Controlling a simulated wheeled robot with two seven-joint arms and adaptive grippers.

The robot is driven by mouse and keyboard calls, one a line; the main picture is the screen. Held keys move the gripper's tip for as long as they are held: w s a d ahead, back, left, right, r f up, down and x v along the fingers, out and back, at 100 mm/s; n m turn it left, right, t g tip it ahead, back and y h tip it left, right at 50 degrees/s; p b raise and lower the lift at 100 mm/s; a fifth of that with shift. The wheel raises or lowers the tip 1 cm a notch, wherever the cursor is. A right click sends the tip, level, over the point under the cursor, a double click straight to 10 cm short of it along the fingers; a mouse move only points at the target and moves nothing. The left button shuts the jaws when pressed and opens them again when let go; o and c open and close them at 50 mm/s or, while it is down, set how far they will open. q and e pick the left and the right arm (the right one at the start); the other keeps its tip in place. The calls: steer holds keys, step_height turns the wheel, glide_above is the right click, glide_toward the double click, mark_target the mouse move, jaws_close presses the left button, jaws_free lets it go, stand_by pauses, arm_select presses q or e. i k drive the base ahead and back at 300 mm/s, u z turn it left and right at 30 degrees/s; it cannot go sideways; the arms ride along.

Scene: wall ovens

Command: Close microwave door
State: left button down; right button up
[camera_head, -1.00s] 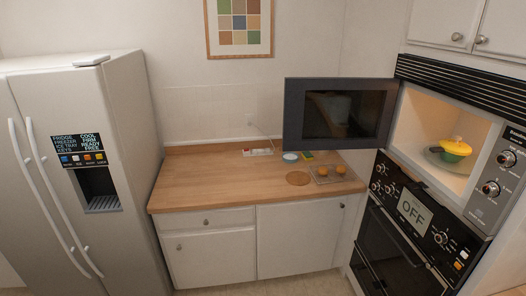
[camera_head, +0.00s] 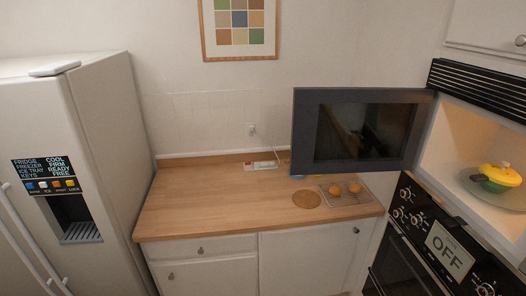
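The microwave door (camera_head: 308,128) stands wide open, swung out to the left over the counter, its dark window facing me. The lit microwave cavity (camera_head: 462,140) is at the right edge of the view. A green pot with a yellow lid (camera_head: 499,177) sits on the glass plate inside. Neither of my grippers is in view.
A wall oven (camera_head: 408,240) with an OFF sign is below the microwave. A wooden counter (camera_head: 220,200) holds a rack with two orange round items (camera_head: 345,190), a round board (camera_head: 306,199) and a power strip (camera_head: 262,165). A fridge (camera_head: 95,130) stands left.

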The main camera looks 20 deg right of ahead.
mark_target(336, 130)
steer(key=u, duration=0.15)
steer(key=i, duration=1.05)
steer(key=z, duration=0.1)
